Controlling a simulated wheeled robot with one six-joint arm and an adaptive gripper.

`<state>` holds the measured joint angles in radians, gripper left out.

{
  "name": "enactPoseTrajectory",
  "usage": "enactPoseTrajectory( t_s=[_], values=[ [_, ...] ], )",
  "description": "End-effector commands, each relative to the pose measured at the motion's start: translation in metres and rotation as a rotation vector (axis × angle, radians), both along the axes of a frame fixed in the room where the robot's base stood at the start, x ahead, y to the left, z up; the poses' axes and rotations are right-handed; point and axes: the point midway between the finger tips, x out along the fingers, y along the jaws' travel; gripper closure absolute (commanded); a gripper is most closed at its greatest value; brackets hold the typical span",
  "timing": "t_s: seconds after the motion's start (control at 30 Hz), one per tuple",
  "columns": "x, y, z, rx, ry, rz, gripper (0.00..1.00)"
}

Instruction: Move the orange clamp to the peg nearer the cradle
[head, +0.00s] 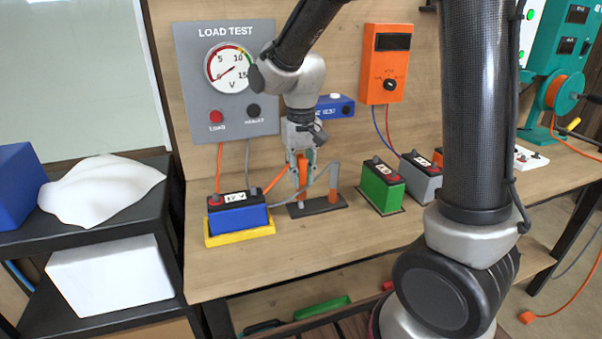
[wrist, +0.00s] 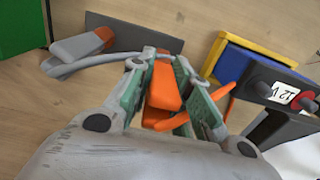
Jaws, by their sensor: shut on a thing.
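My gripper (head: 303,172) is shut on the orange clamp (wrist: 165,88), which sits between its green fingers. In the head view the orange clamp (head: 302,168) is over the left end of a dark peg rack (head: 324,208). The grey clamp (head: 335,172) is at the rack's right peg (head: 333,195), which looks orange; it also shows in the wrist view (wrist: 80,47). The left peg is at the end nearer the yellow cradle (head: 212,240); the gripper and clamp largely hide it. I cannot tell whether the clamp touches it. A blue 12 V battery (head: 238,218) sits in the cradle.
A grey load test panel (head: 190,80) stands behind, with orange and grey leads hanging down. A green battery (head: 382,190) and a grey battery (head: 420,182) stand right of the rack. The bench front (head: 290,250) is clear.

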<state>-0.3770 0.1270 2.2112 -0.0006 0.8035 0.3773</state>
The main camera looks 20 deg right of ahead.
Motion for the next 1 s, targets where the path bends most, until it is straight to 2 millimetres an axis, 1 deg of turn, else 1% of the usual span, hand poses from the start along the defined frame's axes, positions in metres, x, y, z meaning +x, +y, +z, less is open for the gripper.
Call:
enactPoseTrajectory(
  t_s=[1.0],
  values=[
    [0.000, 0.000, -0.024, 0.000, 0.001, 0.000, 1.00]
  ],
)
